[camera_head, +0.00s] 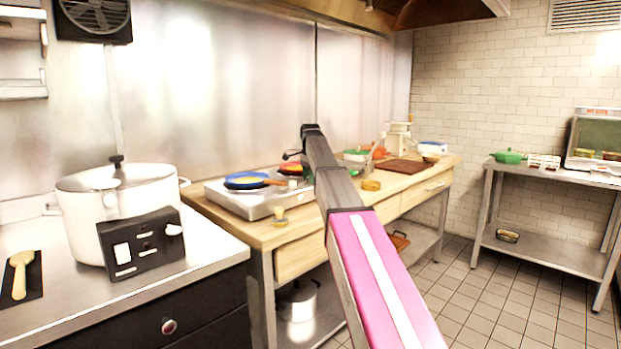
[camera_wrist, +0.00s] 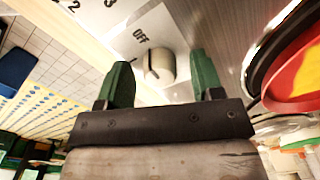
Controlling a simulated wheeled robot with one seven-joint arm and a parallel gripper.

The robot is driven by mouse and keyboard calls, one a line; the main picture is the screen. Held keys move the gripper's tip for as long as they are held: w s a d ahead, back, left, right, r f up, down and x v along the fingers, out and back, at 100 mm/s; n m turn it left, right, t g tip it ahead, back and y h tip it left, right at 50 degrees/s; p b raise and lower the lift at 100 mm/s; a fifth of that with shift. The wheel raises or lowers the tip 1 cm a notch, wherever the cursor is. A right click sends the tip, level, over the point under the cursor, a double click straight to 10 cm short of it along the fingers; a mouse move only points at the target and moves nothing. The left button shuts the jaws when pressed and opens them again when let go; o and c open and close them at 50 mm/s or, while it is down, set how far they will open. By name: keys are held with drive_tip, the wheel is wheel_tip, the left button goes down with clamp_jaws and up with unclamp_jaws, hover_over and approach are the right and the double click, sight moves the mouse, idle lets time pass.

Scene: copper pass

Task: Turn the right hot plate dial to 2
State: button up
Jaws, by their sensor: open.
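The hot plate (camera_head: 245,203) is a steel unit on the wooden counter in the head view. In the wrist view a pale round dial (camera_wrist: 160,66) stands out from its light panel, with OFF, 2 and 3 readable beside it. A short dark line shows at the dial's edge on the side towards OFF; its exact setting is hard to tell. My gripper (camera_wrist: 162,78) is open, its two green fingers on either side of the dial, with visible gaps. In the head view my arm hides part of the hot plate's right side.
A blue pan (camera_head: 246,181) with a wooden handle sits on the hot plate. A red pan (camera_wrist: 295,75) is close to the right finger in the wrist view. A white pot (camera_head: 85,205) stands on the left counter. A cutting board (camera_head: 404,166) lies farther right.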

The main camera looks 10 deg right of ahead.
drive_tip(key=c, duration=0.9)
drive_tip(key=shift+n, duration=0.4)
drive_tip(key=n, duration=1.5)
drive_tip(key=shift+n, duration=0.3)
drive_tip(key=n, duration=0.3)
drive_tip(key=shift+n, duration=2.2)
